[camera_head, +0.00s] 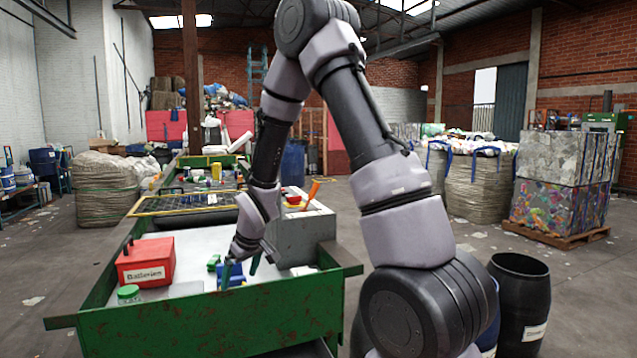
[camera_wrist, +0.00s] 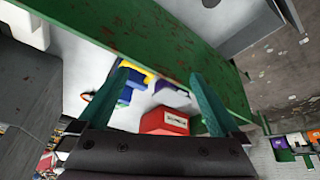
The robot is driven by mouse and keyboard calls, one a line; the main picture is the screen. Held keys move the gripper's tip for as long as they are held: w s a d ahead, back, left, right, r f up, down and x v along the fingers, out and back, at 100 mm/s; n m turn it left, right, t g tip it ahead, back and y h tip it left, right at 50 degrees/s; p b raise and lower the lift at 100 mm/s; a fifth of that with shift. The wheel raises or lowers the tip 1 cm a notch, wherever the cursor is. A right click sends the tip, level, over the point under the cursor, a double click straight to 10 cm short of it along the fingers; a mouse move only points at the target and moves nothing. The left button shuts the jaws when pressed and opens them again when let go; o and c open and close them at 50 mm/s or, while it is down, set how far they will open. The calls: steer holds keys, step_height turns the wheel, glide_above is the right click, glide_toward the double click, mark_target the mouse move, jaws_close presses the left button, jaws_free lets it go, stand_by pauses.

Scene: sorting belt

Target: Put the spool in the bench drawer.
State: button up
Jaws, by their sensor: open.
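My gripper (camera_head: 240,270) points down over the front of the sorting bench, its teal fingers apart. A small blue piece (camera_head: 234,281) lies by the fingers in the head view. The wrist view shows a blue and yellow piece (camera_wrist: 138,73) by the left finger and a purple piece (camera_wrist: 176,87) between the fingers. I cannot tell which piece is the spool. A grey panel (camera_wrist: 245,28) lies beyond the green rim; I cannot tell whether it is the drawer.
A red box labelled "Batterien" (camera_head: 147,262) and a green-lidded jar (camera_head: 129,294) stand on the left of the bench. A grey box (camera_head: 305,241) stands at right, close to my gripper. The raised green rim (camera_head: 200,325) borders the front. A black barrel (camera_head: 521,300) stands right.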

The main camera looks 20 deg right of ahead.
steer(key=s+d+r+m+t, duration=0.1)
steer(key=s+d+r+m, duration=0.25)
steer(key=r, duration=0.65)
steer(key=s+d+r+m, duration=0.2)
steer(key=s+d+r, duration=0.25)
steer(key=r, duration=0.65)
steer(key=s+d+r+m, duration=0.2)
steer(key=s+r, duration=0.3)
steer(key=s, duration=0.3)
steer(key=s+d+r+m+t, duration=0.1)
steer(key=s+d+r+m, duration=0.1)
steer(key=s+r, duration=0.2)
steer(key=s, duration=0.3)
steer(key=shift+s+d+r+t, duration=0.25)
steer(key=shift+s+r+t, duration=0.05)
steer(key=shift+s+r, duration=0.1)
